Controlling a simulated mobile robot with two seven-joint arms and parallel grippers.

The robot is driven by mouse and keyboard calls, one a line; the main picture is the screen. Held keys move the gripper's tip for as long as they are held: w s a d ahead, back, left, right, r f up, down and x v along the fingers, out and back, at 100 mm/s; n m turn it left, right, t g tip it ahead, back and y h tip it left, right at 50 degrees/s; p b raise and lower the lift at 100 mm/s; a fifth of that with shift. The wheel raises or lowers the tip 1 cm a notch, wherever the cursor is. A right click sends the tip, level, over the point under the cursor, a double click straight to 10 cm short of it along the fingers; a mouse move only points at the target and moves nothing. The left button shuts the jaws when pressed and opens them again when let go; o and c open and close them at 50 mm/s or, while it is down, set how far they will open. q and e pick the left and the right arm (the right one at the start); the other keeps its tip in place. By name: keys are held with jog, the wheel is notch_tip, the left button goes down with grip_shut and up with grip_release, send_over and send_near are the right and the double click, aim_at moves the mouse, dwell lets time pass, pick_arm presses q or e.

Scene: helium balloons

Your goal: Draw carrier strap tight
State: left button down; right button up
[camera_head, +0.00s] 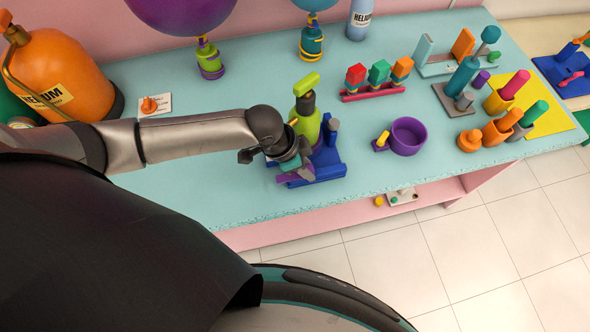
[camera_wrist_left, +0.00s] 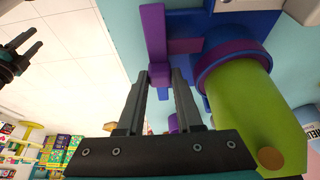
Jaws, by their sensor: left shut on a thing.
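The blue carrier (camera_head: 328,167) sits near the table's front edge and holds an upright lime-green cylinder (camera_head: 311,123). In the left wrist view, the cylinder (camera_wrist_left: 250,110) has a purple strap band (camera_wrist_left: 236,52) around its end by the blue base. A purple strap end (camera_wrist_left: 157,35) stands out beside the base. My left gripper (camera_head: 293,170) is at the carrier's front left. In the left wrist view my left gripper (camera_wrist_left: 160,78) is shut on the purple strap end, its fingers a little apart. My right gripper (camera_wrist_left: 25,43) shows empty at the far left with fingers apart.
A purple cup (camera_head: 408,137) stands right of the carrier. A red rack (camera_head: 373,93) with coloured blocks is behind it. An orange helium tank (camera_head: 58,72) stands at the left. Balloon weights (camera_head: 209,62) stand at the back. The table between the carrier and the red rack is clear.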

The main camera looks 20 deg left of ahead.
dwell(0.3)
pick_arm(q)
jog(key=shift+w+d, duration=0.6)
jog(key=shift+d, duration=0.25)
jog(key=shift+w+d, duration=0.55)
jog(key=shift+d, duration=0.45)
jog(key=shift+w+d, duration=0.15)
jog(key=c, duration=0.6)
grip_release()
jog(key=shift+o, duration=0.2)
